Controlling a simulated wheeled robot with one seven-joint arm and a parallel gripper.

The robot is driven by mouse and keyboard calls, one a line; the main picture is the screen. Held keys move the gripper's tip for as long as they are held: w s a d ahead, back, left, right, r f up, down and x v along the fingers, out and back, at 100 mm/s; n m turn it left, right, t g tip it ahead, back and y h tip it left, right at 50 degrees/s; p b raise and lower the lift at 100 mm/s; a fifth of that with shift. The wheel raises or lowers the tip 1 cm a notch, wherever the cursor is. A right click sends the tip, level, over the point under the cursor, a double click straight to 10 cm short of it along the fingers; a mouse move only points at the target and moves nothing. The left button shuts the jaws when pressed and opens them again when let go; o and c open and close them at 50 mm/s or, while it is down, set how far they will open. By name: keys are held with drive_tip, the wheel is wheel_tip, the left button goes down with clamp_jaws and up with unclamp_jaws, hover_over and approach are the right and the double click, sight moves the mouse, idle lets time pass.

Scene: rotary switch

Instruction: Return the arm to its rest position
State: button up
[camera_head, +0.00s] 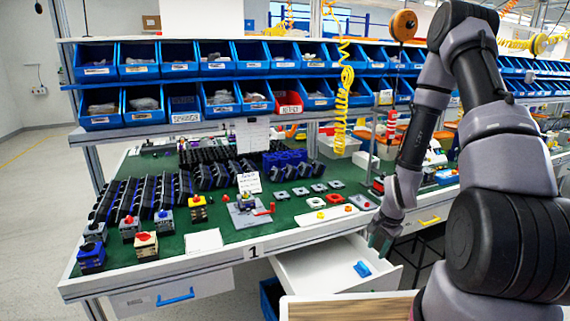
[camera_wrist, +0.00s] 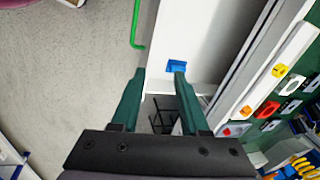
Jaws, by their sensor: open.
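My arm reaches forward on the right of the head view, bent down at the wrist. My gripper (camera_head: 381,237) hangs at the bench's front edge, over the right part of an open white drawer (camera_head: 320,272). In the wrist view its two green fingers (camera_wrist: 156,86) stand apart with nothing between them. A small blue piece (camera_head: 362,269) is at the drawer's front; it also shows just beyond the fingertips in the wrist view (camera_wrist: 176,66). I cannot tell the gap between the fingers and the drawer.
The green-topped workbench (camera_head: 290,205) carries several rotary switches (camera_head: 146,245) and dark parts. Blue bins (camera_head: 180,60) line the shelves behind. A coiled yellow hose (camera_head: 345,95) hangs near my arm. A wooden surface (camera_head: 345,308) is at the bottom front. Open floor (camera_head: 35,200) lies left.

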wheel_tip(320, 180, up, 27)
drive_tip(key=w+a+n+t, duration=0.2)
drive_tip(key=n, duration=0.2)
drive_tip(key=s+a+r+n+t+y, duration=0.1)
drive_tip(key=s+a+r+n+t, duration=0.1)
drive_tip(key=s+r, duration=1.5)
wheel_tip(320, 180, up, 3)
drive_tip(key=shift+s+a+f+n, duration=0.1)
drive_tip(key=shift+s+a+n, duration=0.1)
drive_tip(key=shift+a+n, duration=0.65)
